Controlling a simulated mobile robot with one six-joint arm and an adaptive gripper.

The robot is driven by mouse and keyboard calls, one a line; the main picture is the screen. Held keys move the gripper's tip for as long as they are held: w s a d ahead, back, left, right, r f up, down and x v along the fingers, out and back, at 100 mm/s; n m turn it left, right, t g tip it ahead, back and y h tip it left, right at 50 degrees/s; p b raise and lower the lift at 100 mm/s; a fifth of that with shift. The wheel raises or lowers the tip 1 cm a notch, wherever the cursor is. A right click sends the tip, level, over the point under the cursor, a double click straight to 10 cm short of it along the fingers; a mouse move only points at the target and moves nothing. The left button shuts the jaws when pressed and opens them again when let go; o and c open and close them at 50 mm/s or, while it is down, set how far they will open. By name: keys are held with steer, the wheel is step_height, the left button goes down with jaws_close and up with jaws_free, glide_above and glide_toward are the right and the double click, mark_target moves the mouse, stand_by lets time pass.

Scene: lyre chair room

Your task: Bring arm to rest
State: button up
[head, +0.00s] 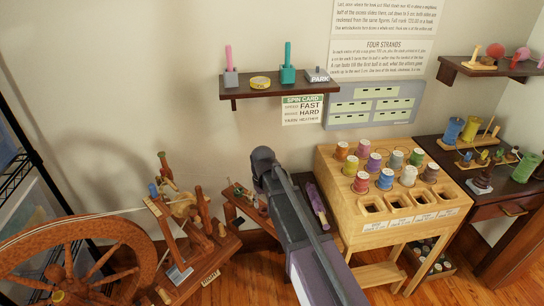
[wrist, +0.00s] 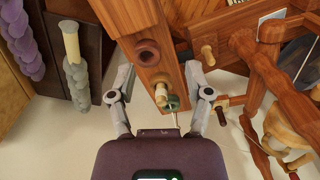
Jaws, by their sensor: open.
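My gripper (wrist: 160,72) shows in the wrist view with its two fingers spread wide and nothing held between them. A wooden rail (wrist: 140,20) with a brown ring (wrist: 147,52), a pale peg and a small green spool (wrist: 172,102) shows between and beyond the fingers. I cannot tell how far the fingers are from it. In the head view my arm reaches up from the bottom centre and bends at the middle; my gripper is hidden there.
A spinning wheel (head: 75,262) stands at left. A wooden stand with several coloured spools (head: 350,215) is right of my arm. A wall shelf (head: 275,89) hangs above. A dark side table (head: 455,165) stands at far right. Purple yarn (wrist: 22,40) hangs at left in the wrist view.

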steer(key=s+d+m, duration=0.3)
steer(key=s+d, duration=0.5)
steer(key=d, duration=0.5)
steer(key=s+d+m, duration=0.4)
steer(key=s+d, duration=0.3)
steer(key=d, duration=0.5)
step_height(320, 180, up, 16)
steer(key=p, duration=1.6)
steer(key=shift+w+a+r+p, duration=0.15)
steer(key=shift+w+r+p, duration=0.1)
steer(key=shift+w+p, duration=0.05)
steer(key=shift+c, duration=0.3)
steer(key=shift+c, duration=0.3)
